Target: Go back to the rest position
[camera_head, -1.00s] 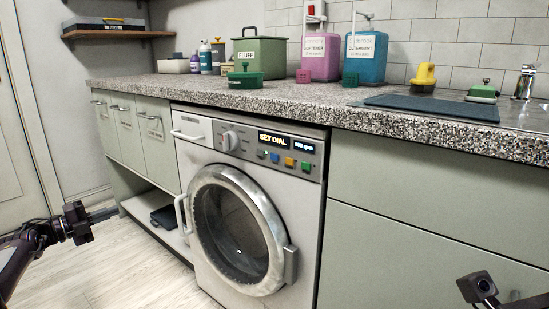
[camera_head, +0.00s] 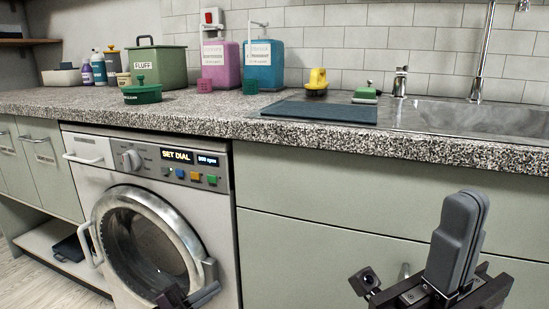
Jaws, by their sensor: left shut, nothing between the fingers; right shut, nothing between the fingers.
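My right gripper (camera_head: 469,205) is in the lower right of the head view, with its grey fingers together and pointing up. It is shut and empty, in front of the pale green drawer fronts (camera_head: 335,215). My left gripper (camera_head: 213,290) shows only in part at the bottom edge, in front of the lower part of the washing machine (camera_head: 222,245). Its finger end points up and right, it is shut, and I see nothing held. Most of the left arm is out of view.
The washing machine's round door (camera_head: 150,243) looks shut. The speckled counter (camera_head: 215,108) carries a green FLUFF box (camera_head: 160,66), pink (camera_head: 221,62) and blue (camera_head: 264,66) dispensers, and a dark mat (camera_head: 318,112). A sink (camera_head: 470,119) is at the right.

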